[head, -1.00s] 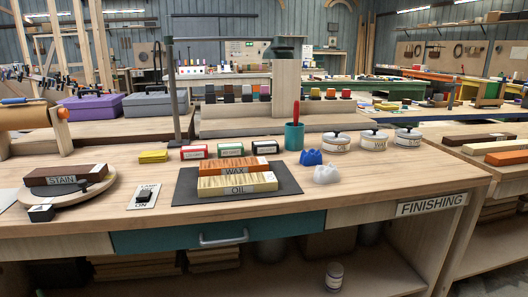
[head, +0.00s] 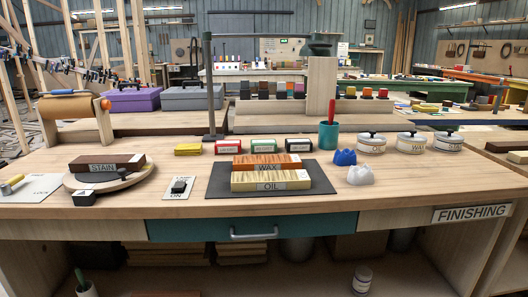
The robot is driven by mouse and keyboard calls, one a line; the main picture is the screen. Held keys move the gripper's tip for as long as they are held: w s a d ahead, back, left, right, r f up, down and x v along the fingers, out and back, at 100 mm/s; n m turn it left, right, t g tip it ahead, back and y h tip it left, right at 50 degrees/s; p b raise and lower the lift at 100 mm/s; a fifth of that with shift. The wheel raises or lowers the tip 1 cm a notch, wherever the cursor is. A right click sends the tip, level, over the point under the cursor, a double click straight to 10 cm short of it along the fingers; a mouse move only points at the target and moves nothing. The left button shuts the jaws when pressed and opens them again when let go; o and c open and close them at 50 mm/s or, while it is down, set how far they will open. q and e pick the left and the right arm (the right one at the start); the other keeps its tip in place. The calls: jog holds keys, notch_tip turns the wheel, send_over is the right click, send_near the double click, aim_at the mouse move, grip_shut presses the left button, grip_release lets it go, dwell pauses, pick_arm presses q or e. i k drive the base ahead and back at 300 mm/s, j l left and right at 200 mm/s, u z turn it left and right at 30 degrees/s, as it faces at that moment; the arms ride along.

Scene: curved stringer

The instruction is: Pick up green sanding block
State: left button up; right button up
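A small green block (head: 264,146) with a white label on its front lies at the back of the wooden workbench (head: 130,217). I take it for the green sanding block. It sits in the middle of a row, between a red labelled block (head: 228,147) and a black labelled block (head: 299,145), with small gaps on both sides. The label's print is too small to read. Neither of my grippers shows in the head view.
In front of the row, a dark mat (head: 217,188) holds the WAX (head: 267,162) and OIL (head: 271,182) boards. A yellow block (head: 188,149) lies left of the row. A teal cup (head: 328,135) stands to the right. A dark post (head: 211,110) rises behind.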

aim_at(258, 146)
jog(key=i+j+z, duration=0.1)
jog(key=i+z, duration=0.3)
jog(key=i+j+z, duration=0.2)
jog(key=i+z, duration=0.25)
jog(key=k, duration=0.1)
